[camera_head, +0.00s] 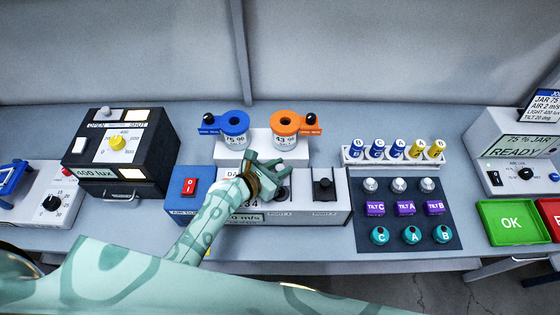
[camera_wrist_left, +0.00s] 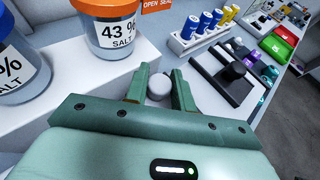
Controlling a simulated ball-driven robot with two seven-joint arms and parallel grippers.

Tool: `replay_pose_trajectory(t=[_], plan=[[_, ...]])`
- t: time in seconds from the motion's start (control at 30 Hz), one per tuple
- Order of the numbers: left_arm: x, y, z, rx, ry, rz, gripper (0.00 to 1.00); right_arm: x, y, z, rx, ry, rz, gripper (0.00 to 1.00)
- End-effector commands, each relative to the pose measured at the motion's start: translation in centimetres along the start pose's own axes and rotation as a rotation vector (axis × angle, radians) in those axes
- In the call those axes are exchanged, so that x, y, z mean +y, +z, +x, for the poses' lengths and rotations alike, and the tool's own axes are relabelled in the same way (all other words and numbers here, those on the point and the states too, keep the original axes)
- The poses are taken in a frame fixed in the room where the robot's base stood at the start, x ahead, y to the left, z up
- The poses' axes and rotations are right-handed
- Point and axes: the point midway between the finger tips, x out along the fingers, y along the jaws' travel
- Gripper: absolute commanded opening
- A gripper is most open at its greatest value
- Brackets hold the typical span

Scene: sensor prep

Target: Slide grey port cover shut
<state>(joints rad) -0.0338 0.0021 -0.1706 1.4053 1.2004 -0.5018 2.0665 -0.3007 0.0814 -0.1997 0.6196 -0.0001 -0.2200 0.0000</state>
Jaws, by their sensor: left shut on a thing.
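The white sensor box (camera_head: 334,207) stands on the bench with two ports along its top. My left gripper (camera_head: 272,166) is over its left port and hides much of it. In the left wrist view my left gripper (camera_wrist_left: 158,92) has its fingers on either side of a round grey knob (camera_wrist_left: 158,85), shut on it. I take this knob to be the grey port cover's; the cover's plate is hidden, so I cannot tell how far it is slid. The right port has a black cover with a black knob (camera_head: 323,184). My right gripper is not in view.
Jars with a blue lid (camera_head: 234,122) and an orange lid (camera_head: 285,121) stand close behind the box. A black lux box (camera_head: 148,153) is left. A rack of vials (camera_head: 394,154) and a dark mat (camera_head: 447,238) with sensors are right. The bench front is clear.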

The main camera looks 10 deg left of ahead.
Motion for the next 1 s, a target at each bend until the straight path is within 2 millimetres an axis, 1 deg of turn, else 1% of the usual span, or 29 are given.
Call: replay_pose_trajectory(t=[0.03,0.2,0.3,0.53,0.57,0.6,0.63,1.0], plan=[[-1.0,-0.1,-1.0,0.007,-0.004,-0.004,0.00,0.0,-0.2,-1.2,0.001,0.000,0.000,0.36],[-2.9,-0.9,-2.7,0.006,-0.003,-0.002,0.00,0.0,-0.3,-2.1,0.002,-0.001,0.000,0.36],[-3.3,-1.2,-3.1,0.005,-0.003,-0.001,0.00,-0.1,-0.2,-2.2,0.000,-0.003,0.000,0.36],[-3.4,-1.4,-3.0,0.005,-0.005,-0.001,0.00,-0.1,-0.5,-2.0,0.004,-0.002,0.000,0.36],[-3.4,-1.4,-3.0,0.006,-0.005,-0.002,0.27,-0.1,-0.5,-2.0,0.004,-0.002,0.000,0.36],[-3.4,-1.4,-3.0,0.006,-0.005,-0.002,0.38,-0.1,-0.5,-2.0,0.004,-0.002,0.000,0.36],[-3.4,-1.4,-3.0,0.006,-0.005,-0.002,0.47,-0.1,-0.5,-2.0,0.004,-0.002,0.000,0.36],[-3.3,-1.3,-3.0,0.004,-0.003,-0.001,0.47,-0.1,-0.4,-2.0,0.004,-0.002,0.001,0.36]])
